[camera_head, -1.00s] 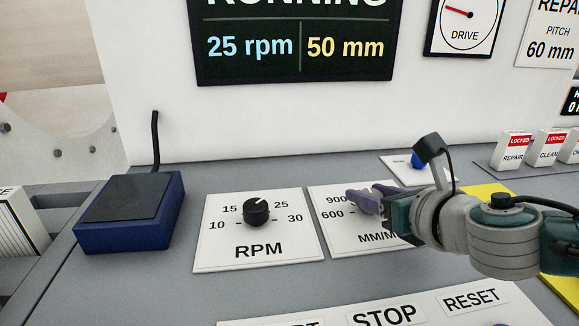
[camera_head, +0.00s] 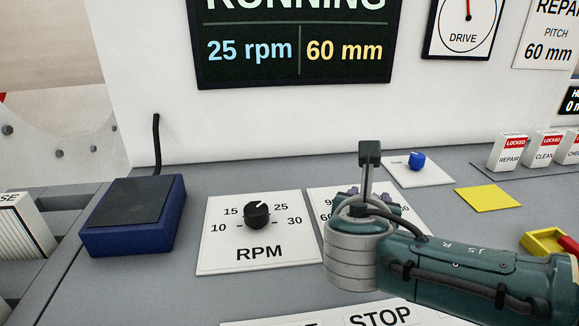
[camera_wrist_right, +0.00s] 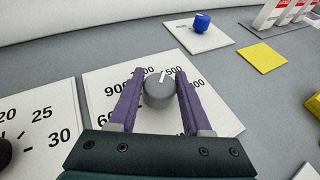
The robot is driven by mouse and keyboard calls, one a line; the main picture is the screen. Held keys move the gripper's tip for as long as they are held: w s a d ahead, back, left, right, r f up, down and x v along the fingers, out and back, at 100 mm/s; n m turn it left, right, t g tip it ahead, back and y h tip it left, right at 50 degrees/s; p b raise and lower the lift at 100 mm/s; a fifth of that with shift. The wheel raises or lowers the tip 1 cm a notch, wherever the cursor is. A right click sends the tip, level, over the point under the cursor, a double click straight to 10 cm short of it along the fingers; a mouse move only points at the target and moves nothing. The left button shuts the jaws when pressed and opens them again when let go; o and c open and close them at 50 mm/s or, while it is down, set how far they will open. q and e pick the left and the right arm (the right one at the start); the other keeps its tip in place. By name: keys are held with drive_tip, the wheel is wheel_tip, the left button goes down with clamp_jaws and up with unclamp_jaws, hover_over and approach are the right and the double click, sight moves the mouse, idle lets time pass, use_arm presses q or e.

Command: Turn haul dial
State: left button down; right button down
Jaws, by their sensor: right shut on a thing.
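The grey haul dial (camera_wrist_right: 160,92) stands on the white MM/MIN plate (camera_wrist_right: 100,92). Its white pointer aims away from my wrist and slightly right, in the right wrist view. My right gripper (camera_wrist_right: 156,82) is shut on the dial, with one purple finger on each side. In the head view, only bits of the fingers of the right gripper (camera_head: 367,191) show above my wrist. The dial is hidden there, and my arm covers most of the plate (camera_head: 320,200). My left gripper is not in view.
The black RPM dial (camera_head: 256,214) stands left of the MM/MIN plate. A blue knob (camera_head: 417,161) and a yellow pad (camera_head: 487,197) lie beyond. A blue box (camera_head: 132,215) sits at the left. The screen (camera_head: 295,40) reads 25 rpm and 60 mm.

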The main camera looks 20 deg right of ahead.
drive_tip(key=shift+m+g+h, duration=0.3)
drive_tip(key=shift+m+h, duration=0.1)
drive_tip(key=shift+c, duration=1.7)
unclamp_jaws()
drive_tip(key=shift+s+a+r, duration=0.2)
drive_tip(key=p+v, duration=0.2)
drive_tip(key=v, duration=0.7)
drive_tip(key=shift+p, duration=0.35)
drive_tip(key=shift+s+a, duration=0.1)
